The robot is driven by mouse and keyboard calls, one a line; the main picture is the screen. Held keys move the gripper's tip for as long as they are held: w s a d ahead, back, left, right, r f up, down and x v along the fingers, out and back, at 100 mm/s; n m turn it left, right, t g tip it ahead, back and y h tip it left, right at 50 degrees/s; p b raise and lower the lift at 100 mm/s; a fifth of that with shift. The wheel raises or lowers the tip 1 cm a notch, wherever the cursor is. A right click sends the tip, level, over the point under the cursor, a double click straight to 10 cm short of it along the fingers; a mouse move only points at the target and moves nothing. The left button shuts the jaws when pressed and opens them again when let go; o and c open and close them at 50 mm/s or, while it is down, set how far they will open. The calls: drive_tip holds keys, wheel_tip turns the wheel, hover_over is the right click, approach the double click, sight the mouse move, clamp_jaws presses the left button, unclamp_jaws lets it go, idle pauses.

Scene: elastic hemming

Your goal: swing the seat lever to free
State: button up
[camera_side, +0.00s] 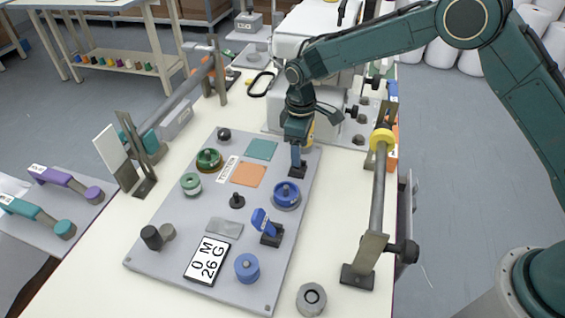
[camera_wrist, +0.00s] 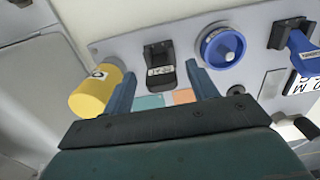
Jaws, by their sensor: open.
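Two lever-like parts stand on the grey panel (camera_side: 187,215); I cannot read which label names the seat lever. A black block with a small white label (camera_wrist: 159,66) is ahead of my gripper (camera_wrist: 160,70) in the wrist view, between the fingertips as seen; whether they touch it is unclear. A blue lever (camera_side: 262,220) is tilted up from a black base, and it also shows at the right of the wrist view (camera_wrist: 303,50). My gripper (camera_side: 298,168) is open, pointing down at the panel's far right edge. In the side view its fingers mostly hide the black block.
A blue round dial (camera_side: 286,195) sits close to my gripper, between the two levers. A yellow cylinder (camera_wrist: 96,92) is left of the fingers in the wrist view. A rail with a yellow ring (camera_side: 381,141) stands to the right. Green and orange patches lie left of my gripper.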

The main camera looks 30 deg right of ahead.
drive_tip(key=shift+s+d+f+t+y, duration=0.2)
drive_tip(key=shift+s+d+t+y, duration=0.4)
drive_tip(key=shift+t+y, duration=0.25)
drive_tip(key=shift+s+d+f+t+y, duration=0.15)
drive_tip(key=shift+s+d+t+y, duration=0.4)
drive_tip(key=shift+t+y, duration=0.3)
drive_tip(key=s+d+r+m, duration=0.1)
drive_tip(key=s+d+r, duration=0.2)
drive_tip(key=r, duration=0.4)
drive_tip(key=s+d+r+m+h, duration=0.1)
drive_tip(key=s+d+r, duration=0.2)
drive_tip(key=s+r, duration=0.3)
drive_tip(key=s+d+r+m+t, duration=0.1)
drive_tip(key=s+d+r, duration=0.2)
drive_tip(key=r, duration=0.7)
drive_tip(key=shift+s+d, duration=0.15)
drive_tip(key=shift+s, duration=0.9)
